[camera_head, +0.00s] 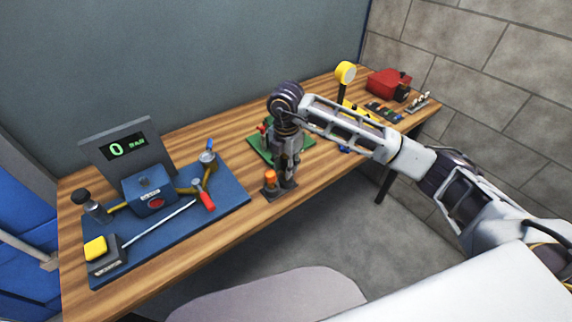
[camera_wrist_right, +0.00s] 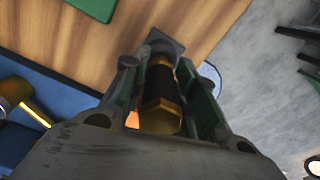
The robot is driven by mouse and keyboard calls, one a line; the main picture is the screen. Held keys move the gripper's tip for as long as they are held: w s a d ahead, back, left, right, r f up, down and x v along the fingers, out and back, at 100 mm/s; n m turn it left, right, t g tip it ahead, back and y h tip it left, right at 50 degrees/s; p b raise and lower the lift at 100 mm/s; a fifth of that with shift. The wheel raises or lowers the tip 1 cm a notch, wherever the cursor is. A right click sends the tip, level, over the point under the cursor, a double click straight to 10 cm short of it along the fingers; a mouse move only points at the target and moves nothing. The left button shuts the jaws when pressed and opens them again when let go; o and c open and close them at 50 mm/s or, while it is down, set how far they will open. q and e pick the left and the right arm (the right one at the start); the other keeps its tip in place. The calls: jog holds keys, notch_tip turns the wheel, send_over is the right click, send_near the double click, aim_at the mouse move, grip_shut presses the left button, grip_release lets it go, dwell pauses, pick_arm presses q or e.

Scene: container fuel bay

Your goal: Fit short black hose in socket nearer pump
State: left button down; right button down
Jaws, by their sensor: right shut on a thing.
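My right gripper (camera_head: 289,178) is low over a small dark stand (camera_head: 276,192) at the table's front edge. In the right wrist view the gripper (camera_wrist_right: 163,75) is shut on a short black hose (camera_wrist_right: 159,82) with brass hex ends. The hose lies between the two fingers, its far end close to the dark stand (camera_wrist_right: 166,41); I cannot tell whether they touch. An orange-topped piece (camera_head: 270,177) stands on the stand beside the gripper. The blue board (camera_head: 228,193) at left carries a blue box (camera_head: 149,190) and brass-coloured lines. Which part is the pump, and the sockets, I cannot tell. My left gripper is out of view.
On the blue board are a red-handled valve (camera_head: 205,197), a gauge (camera_head: 207,156) and a yellow-topped block (camera_head: 97,249). A display (camera_head: 125,148) reading 0 stands behind. A green mat (camera_head: 260,148) lies beyond my gripper. A red case (camera_head: 387,83) stands far right.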

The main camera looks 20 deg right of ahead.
jog(key=shift+f, duration=0.3)
dwell(0.5)
jog(key=c, duration=1.1)
grip_release()
jog(key=shift+o, duration=0.2)
jog(key=shift+r, duration=0.1)
jog(key=shift+r, duration=5.95)
